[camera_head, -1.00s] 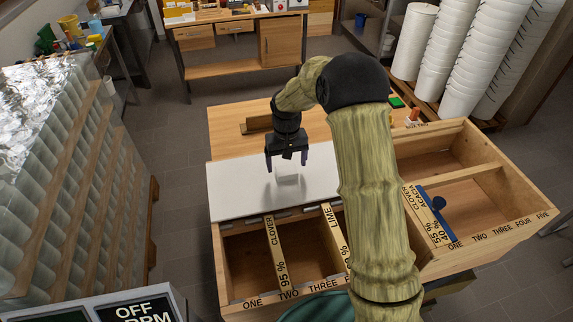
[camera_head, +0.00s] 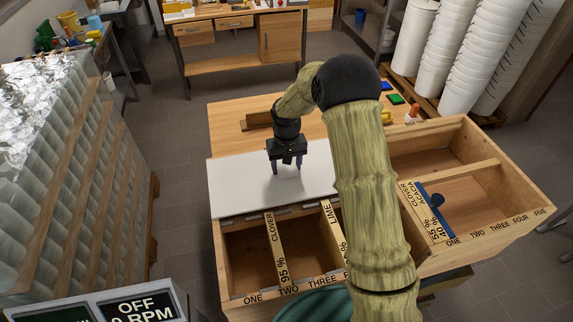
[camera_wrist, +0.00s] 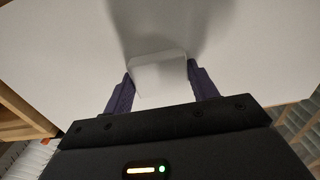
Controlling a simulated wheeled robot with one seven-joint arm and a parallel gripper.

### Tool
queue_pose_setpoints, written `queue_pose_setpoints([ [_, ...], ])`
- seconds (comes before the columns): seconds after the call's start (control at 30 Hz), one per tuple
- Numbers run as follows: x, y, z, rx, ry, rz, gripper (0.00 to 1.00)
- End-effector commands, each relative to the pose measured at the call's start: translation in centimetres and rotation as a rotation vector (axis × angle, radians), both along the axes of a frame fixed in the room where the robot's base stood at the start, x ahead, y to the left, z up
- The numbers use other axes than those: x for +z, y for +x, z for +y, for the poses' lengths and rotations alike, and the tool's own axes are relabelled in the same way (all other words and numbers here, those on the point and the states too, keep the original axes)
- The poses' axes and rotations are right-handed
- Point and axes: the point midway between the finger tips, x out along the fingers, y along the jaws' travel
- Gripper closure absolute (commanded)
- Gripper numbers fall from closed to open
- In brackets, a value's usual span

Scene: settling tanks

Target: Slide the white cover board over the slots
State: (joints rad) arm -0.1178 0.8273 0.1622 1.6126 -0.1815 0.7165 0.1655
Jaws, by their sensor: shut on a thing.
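The white cover board (camera_head: 235,190) lies flat behind the front left compartments, on the wooden top, partly hidden by my arm. It fills most of the wrist view (camera_wrist: 60,45). My gripper (camera_head: 287,170) is low over the board. In the wrist view my gripper (camera_wrist: 163,90) has its purple fingers on both sides of a small white block (camera_wrist: 158,75), the board's grip, and is shut on it. The slots are compartments in a wooden box (camera_head: 285,297) numbered along the front edge. The left slots (camera_head: 250,258) are open from above; my arm hides the middle ones.
Dividers carry labels such as CLOVER (camera_head: 276,248). A blue strip with a dark knob (camera_head: 434,209) lies at the right part of the box. Capped jars or blocks (camera_head: 396,99) stand behind. White bucket stacks (camera_head: 490,60) stand at right, a foil-topped rack (camera_head: 60,170) at left.

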Motion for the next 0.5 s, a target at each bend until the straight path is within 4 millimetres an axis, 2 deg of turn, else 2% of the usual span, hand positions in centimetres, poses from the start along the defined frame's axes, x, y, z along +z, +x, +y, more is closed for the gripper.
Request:
queue_pose_setpoints([
  [0.17,0.0,-0.1,0.0,0.000,0.000,0.000,0.76],
  [0.5,0.0,-1.8,-0.3,0.000,0.001,0.000,0.76],
])
